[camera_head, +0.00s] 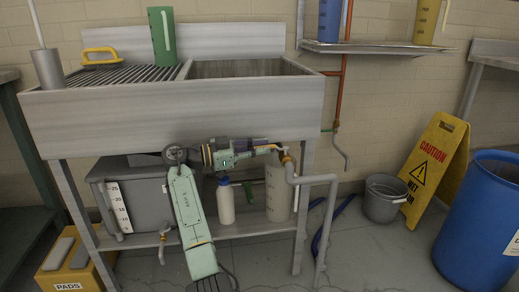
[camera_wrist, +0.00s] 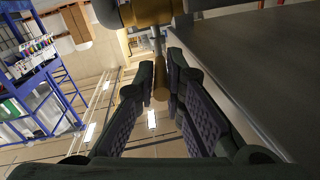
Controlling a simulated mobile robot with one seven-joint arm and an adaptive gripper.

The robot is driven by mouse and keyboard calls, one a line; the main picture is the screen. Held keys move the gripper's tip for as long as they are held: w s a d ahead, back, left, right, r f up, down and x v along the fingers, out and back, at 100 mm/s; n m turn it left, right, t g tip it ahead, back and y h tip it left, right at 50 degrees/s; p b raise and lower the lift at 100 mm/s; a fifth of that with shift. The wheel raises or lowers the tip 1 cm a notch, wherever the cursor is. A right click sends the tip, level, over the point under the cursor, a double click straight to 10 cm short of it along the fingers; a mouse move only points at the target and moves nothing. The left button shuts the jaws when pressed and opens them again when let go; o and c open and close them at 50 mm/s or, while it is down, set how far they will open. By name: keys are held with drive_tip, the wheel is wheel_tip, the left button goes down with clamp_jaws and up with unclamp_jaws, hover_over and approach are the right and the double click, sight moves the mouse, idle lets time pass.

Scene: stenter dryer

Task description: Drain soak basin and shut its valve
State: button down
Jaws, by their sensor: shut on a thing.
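The grey metal sink unit (camera_head: 175,112) has a ribbed drainboard on the left and a deep basin (camera_head: 245,69) on the right. The basin's floor and any water in it are hidden by its front wall. A brass valve (camera_head: 287,158) sits on the grey drain pipe below the right end; its brass body also shows at the top of the wrist view (camera_wrist: 150,11). My gripper (camera_head: 272,148) reaches rightward under the sink to this valve. In the wrist view its fingers (camera_wrist: 172,65) are shut on the valve's thin brass lever (camera_wrist: 160,82).
A grey tank (camera_head: 140,190) with a white scale, a white bottle (camera_head: 225,203) and a pale container (camera_head: 279,190) stand on the lower shelf. The bent drain pipe (camera_head: 333,200) descends at right. A grey bucket (camera_head: 383,199), caution sign (camera_head: 436,168) and blue drum (camera_head: 482,215) stand farther right.

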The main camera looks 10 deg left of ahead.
drive_tip(key=shift+r, duration=0.1)
drive_tip(key=c, duration=1.6)
unclamp_jaws()
drive_tip(key=shift+c, duration=0.2)
drive_tip(key=v, duration=1.2)
